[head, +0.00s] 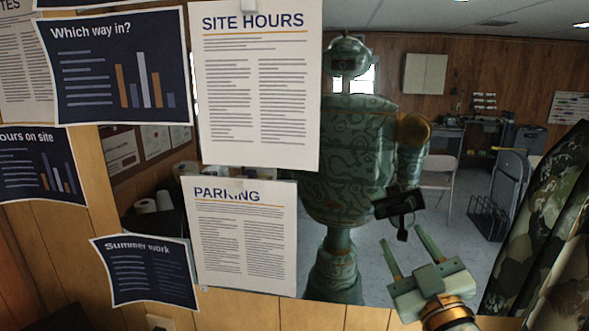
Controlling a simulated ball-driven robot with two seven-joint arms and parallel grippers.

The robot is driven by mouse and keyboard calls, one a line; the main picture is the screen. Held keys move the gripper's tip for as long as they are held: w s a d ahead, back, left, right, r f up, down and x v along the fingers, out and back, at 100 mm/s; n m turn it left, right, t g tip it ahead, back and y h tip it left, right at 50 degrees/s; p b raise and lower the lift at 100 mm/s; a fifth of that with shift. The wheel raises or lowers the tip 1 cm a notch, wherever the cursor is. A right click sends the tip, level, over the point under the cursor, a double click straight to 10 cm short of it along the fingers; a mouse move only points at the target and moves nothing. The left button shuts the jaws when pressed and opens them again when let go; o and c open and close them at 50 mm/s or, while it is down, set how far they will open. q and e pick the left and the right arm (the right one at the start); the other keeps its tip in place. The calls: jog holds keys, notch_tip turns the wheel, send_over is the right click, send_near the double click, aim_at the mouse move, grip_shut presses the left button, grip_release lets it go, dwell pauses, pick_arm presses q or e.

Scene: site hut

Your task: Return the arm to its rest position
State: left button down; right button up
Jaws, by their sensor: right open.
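My right gripper (401,235) is at the lower right of the head view, in front of a mirror-like panel. Its two green fingers point up and stand well apart, with nothing between them. Its wrist, with an orange ring, comes in from the bottom edge. A patterned green robot figure (345,165) stands upright behind the posters and looks like my own reflection. A dark gripper-like part (400,203) shows at the figure's right side, just above my fingers. My left gripper does not show.
Posters cover the left and middle, including "Site Hours" (258,85), "Parking" (245,240) and "Which way in?" (115,65). A camouflage cloth (545,225) hangs at the right. A folding chair (438,172), a dark rack (487,215) and open grey floor show farther back, seemingly reflected.

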jog(key=s+d+f+g+h, duration=0.2)
jog(key=s+f+g, duration=0.2)
jog(key=f, duration=0.6)
jog(key=s+d+f+g+h, duration=0.1)
jog(key=s+f+g, duration=0.3)
jog(key=f, duration=0.6)
jog(key=s+d+f+g+h, duration=0.45)
jog(key=s+f+g, duration=0.35)
jog(key=s, duration=0.5)
jog(key=s+a+f+g+y+b, duration=0.1)
jog(key=a+f+y+b, duration=0.1)
jog(key=f, duration=1.1)
jog(key=s+a+f+y+b, duration=0.1)
jog(key=s+a+f+y, duration=0.1)
jog(key=f, duration=1.2)
jog(key=s+f+m+g+y+b, duration=0.1)
jog(key=s+f+m+g+b, duration=0.2)
jog(key=s+f, duration=1.8)
jog(key=shift+f+y+b, duration=0.3)
jog(key=shift+f+y, duration=0.05)
jog(key=shift+d+g, duration=0.15)
jog(key=shift+g, duration=0.15)
jog(key=shift+c, duration=0.3)
